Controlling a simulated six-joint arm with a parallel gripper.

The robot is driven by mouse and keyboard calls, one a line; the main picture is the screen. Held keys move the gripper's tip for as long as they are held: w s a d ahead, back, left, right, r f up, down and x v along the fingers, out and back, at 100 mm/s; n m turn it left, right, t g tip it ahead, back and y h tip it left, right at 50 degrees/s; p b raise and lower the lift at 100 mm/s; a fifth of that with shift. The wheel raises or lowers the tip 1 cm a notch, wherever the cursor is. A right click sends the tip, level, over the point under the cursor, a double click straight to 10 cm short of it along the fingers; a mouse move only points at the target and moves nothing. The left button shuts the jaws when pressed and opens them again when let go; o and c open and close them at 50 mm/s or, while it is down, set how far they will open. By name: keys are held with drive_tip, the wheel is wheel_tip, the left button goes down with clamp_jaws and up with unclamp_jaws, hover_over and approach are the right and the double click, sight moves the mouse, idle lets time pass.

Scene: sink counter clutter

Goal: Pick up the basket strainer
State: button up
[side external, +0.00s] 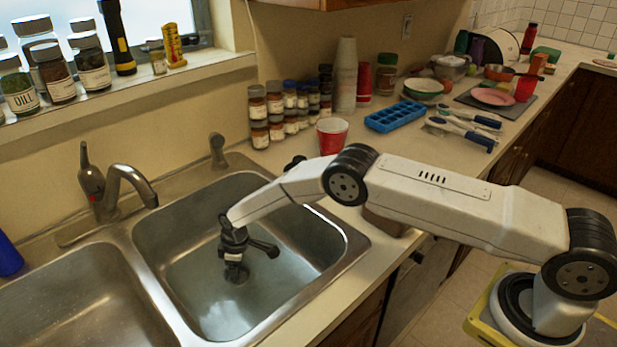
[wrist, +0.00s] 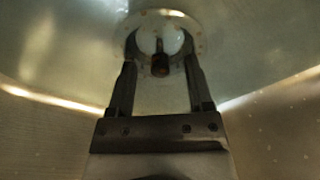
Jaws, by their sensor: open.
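The basket strainer (wrist: 160,64) shows in the wrist view as a small dark knob inside the round drain (wrist: 202,44) of the sink. My gripper (wrist: 160,72) is open, with one finger on each side of the knob in that view. I cannot tell whether the fingers touch it or how far above it they are. In the side external view my gripper (side external: 236,266) points down inside the right sink basin (side external: 190,285), over the drain. The strainer is mostly hidden there by my gripper.
The basin walls surround my gripper. A faucet (side external: 125,185) stands behind the sink's divider, and a sprayer (side external: 217,150) is at the back. A red cup (side external: 332,135), spice jars (side external: 258,115) and a blue ice tray (side external: 395,116) stand on the counter. The left basin (side external: 85,305) looks empty.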

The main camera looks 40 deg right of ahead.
clamp_jaws()
drive_tip(key=shift+r, duration=0.2)
idle(0.3)
drive_tip(key=shift+r, duration=1.4)
drive_tip(key=s+d+r, duration=0.3)
drive_tip(key=s+r, duration=0.6)
drive_tip(key=s, duration=0.4)
drive_tip(key=shift+s+d+r, duration=0.25)
drive_tip(key=shift+r, duration=0.15)
